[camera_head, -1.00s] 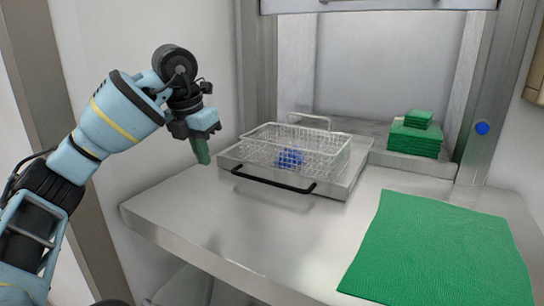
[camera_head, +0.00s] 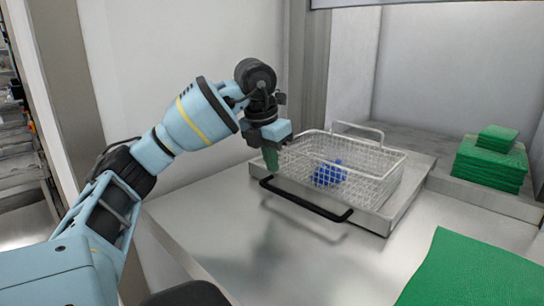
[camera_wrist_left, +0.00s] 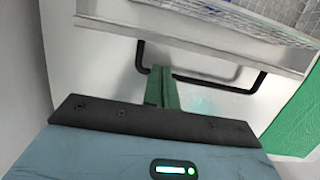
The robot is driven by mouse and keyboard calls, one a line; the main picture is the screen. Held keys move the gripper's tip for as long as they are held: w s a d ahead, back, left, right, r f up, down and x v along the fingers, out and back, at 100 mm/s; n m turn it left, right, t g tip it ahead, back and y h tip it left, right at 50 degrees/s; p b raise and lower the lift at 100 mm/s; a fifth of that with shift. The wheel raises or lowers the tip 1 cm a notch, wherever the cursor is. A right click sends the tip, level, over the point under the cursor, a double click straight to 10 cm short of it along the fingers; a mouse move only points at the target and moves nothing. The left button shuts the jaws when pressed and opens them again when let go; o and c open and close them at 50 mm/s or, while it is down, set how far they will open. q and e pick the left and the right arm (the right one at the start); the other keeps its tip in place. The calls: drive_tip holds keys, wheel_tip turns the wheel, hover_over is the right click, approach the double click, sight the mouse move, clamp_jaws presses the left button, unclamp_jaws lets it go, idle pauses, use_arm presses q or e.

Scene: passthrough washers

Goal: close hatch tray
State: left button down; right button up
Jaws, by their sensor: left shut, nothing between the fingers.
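The hatch tray (camera_head: 410,185) is a flat metal tray lying on the steel counter by the hatch opening, with a black bar handle (camera_head: 310,205) along its front. A wire basket (camera_head: 375,180) holding a blue item (camera_head: 328,175) stands on it. My left gripper (camera_head: 271,160) has green fingers, shut and empty, pointing down by the handle's left end. In the left wrist view the fingertips (camera_wrist_left: 162,72) overlap the handle (camera_wrist_left: 205,77) near its left side, before the tray's front face (camera_wrist_left: 185,38); I cannot tell whether they touch. My right gripper is out of view.
Green folded cloths (camera_head: 490,162) are stacked on a ledge right of the tray. A green mat (camera_head: 470,270) lies on the counter at front right. The steel counter (camera_head: 330,260) is clear in front of the handle. A white wall stands at left.

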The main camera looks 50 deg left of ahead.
sight(276, 182)
use_arm(q)
drive_tip(key=shift+x, duration=3.2)
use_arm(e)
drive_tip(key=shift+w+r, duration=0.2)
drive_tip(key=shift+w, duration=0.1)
